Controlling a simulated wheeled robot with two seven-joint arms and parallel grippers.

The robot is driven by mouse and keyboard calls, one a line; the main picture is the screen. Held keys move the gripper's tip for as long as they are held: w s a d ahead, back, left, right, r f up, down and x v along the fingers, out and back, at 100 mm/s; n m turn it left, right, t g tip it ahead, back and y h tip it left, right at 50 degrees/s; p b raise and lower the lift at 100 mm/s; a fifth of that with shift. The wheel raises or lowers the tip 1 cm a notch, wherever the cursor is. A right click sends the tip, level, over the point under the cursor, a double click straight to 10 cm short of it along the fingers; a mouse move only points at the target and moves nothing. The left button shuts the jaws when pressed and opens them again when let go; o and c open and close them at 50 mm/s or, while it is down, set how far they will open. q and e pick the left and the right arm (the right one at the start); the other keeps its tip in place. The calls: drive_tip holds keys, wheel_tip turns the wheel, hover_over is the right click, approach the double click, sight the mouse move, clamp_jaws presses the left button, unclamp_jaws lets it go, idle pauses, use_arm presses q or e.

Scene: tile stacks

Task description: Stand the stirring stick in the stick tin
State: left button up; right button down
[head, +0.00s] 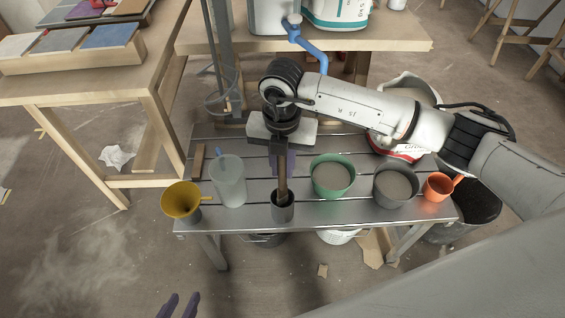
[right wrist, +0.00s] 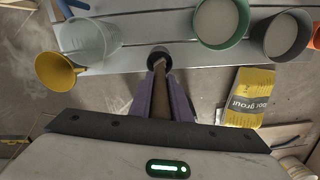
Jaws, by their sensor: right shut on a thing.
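The stirring stick (head: 282,178) is a brown wooden stick, held roughly upright in my right gripper (head: 284,165). The right gripper is shut on it, with purple fingers on either side; the stick (right wrist: 159,88) also shows between them in the right wrist view. The stick tin (head: 283,210) is a small dark grey cup near the front edge of the slatted metal table. The stick's lower end appears within the tin's mouth; how deep it reaches is hidden. In the right wrist view the tin (right wrist: 157,52) lies just beyond the fingers. My left gripper (head: 180,306) is open and empty at the bottom edge.
Left of the tin stand a clear jug (head: 228,185) and a yellow funnel (head: 181,202). To its right are a green bucket (head: 333,190), a grey bucket (head: 378,190) and an orange cup (head: 438,187). A brown strip (head: 199,161) lies at the table's left.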

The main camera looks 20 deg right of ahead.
drive_tip(key=shift+f, duration=0.45)
drive_tip(key=c, duration=1.6)
unclamp_jaws()
drive_tip(key=shift+r, duration=0.15)
drive_tip(key=r, duration=1)
drive_tip(key=shift+s+a, duration=0.1)
drive_tip(key=shift+s, duration=0.1)
